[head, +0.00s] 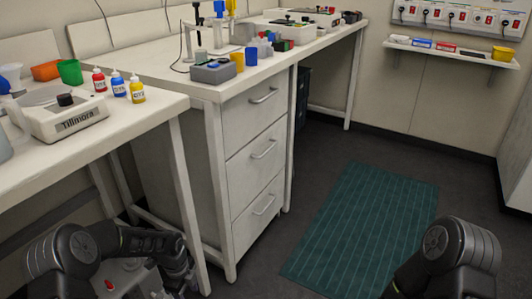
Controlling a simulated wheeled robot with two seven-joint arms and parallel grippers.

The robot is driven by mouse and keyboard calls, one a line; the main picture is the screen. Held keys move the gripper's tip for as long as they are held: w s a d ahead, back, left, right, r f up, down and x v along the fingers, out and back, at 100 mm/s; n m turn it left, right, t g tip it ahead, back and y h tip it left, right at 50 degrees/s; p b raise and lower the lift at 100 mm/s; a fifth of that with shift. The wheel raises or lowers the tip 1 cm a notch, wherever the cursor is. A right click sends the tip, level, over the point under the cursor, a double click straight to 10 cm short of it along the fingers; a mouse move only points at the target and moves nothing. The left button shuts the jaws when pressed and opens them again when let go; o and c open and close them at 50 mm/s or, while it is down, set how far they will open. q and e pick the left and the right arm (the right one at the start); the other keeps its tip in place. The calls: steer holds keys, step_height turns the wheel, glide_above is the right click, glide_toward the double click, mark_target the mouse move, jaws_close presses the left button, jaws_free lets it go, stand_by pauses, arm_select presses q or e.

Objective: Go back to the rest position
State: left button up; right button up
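My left arm (110,245) shows at the bottom left, bent, with its dark far end (178,268) low beside the bench leg. I cannot make out fingertips there, so whether that gripper is open or shut is unclear. My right arm (450,250) shows only as a dark joint at the bottom right, over the floor by the mat. Its gripper is outside the picture. Nothing held shows in either arm.
A white bench (75,155) with a Tillmora device (65,115) and small bottles (118,84) stands at left. A drawer cabinet (255,160) stands beyond it. A green mat (365,225) lies on clear floor. A wall shelf (450,50) is at back right.

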arm_select(q)
steer(key=s+d+r+n+h+p, duration=0.2)
steer(key=s+d+r+n+p, duration=0.4)
steer(key=d+p, duration=0.3)
steer(key=s+d+r+n+p, duration=0.4)
steer(key=s+r+n+p, duration=0.4)
steer(key=s+p, duration=0.1)
steer(key=s+d+r+n+t+h+p, duration=0.1)
steer(key=s+d+r+n+p, duration=0.2)
steer(key=s+r+n+p, duration=0.5)
steer(key=s+r+p, duration=0.1)
steer(key=s, duration=0.3)
steer(key=shift+s+d+r+n, duration=0.2)
steer(key=shift+d+n, duration=0.1)
steer(key=shift+d, duration=0.1)
arm_select(e)
step_height(320, 180, up, 28)
steer(key=s+a, duration=0.1)
steer(key=s, duration=0.1)
steer(key=shift+a, duration=0.35)
arm_select(q)
steer(key=shift+a, duration=0.1)
arm_select(e)
steer(key=shift+n+g, duration=0.3)
